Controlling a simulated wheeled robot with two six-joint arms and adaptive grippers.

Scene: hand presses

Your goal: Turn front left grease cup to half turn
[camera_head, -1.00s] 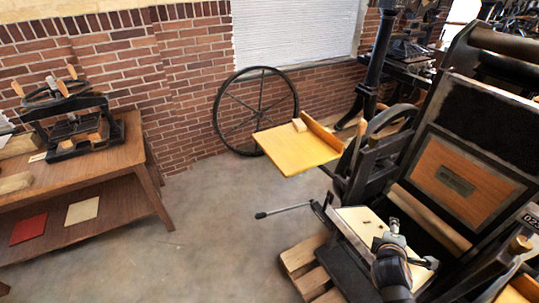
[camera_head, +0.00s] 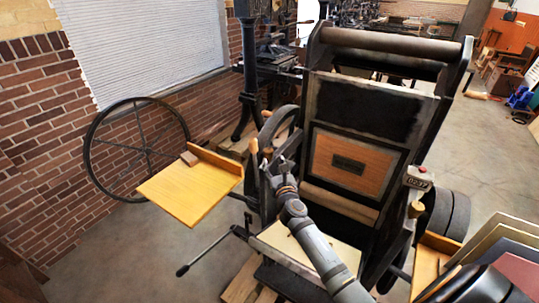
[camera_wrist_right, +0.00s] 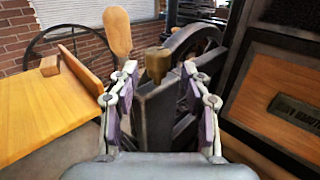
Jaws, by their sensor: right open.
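A brass-coloured grease cup (camera_wrist_right: 157,62) stands upright on the dark frame of the press, in the middle of the right wrist view. My right gripper (camera_wrist_right: 160,76) is open, with one finger on each side of the cup in the picture. I cannot tell whether the fingers touch it. In the head view my right gripper (camera_head: 284,165) is at the left side of the large black press (camera_head: 366,105), and its arm comes up from the bottom. Another brass-coloured cup (camera_head: 416,209) shows at the press's right side.
A yellow wooden board (camera_head: 188,193) juts out left of the press. A wooden paddle-shaped handle (camera_wrist_right: 117,32) stands just left of the grease cup. A large spoked wheel (camera_head: 88,160) leans by the brick wall. A lever (camera_head: 205,256) reaches out low. Floor at lower left is clear.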

